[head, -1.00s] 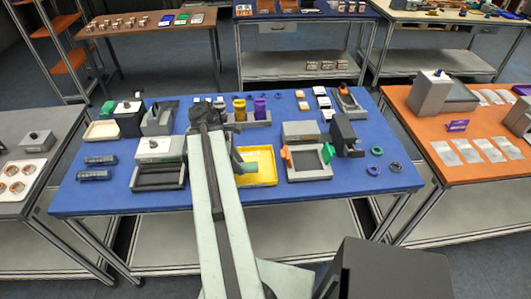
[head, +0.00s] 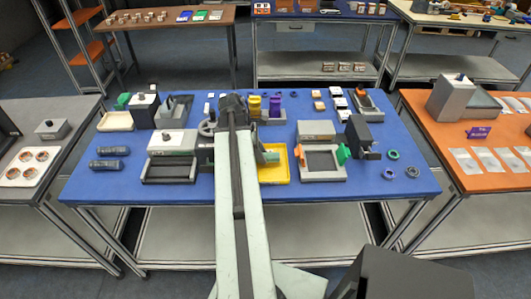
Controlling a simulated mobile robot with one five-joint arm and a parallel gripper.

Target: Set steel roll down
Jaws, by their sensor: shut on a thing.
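My gripper (head: 233,104) is at the far end of my pale arm, over the back middle of the blue table (head: 330,190). I see it from behind, as a dark shape. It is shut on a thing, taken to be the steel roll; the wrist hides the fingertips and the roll. A grey ring-like shape (head: 207,128) shows just left of the wrist; I cannot tell whether it is held or part of a device there. I cannot tell the gripper's height over the table.
Left of the arm stand a white-topped device (head: 172,140) and two dark cylinders (head: 108,157). Right of it are a yellow tray (head: 275,176), a grey frame fixture (head: 322,175) and several loose rings (head: 388,174). The front strip of the table is mostly clear.

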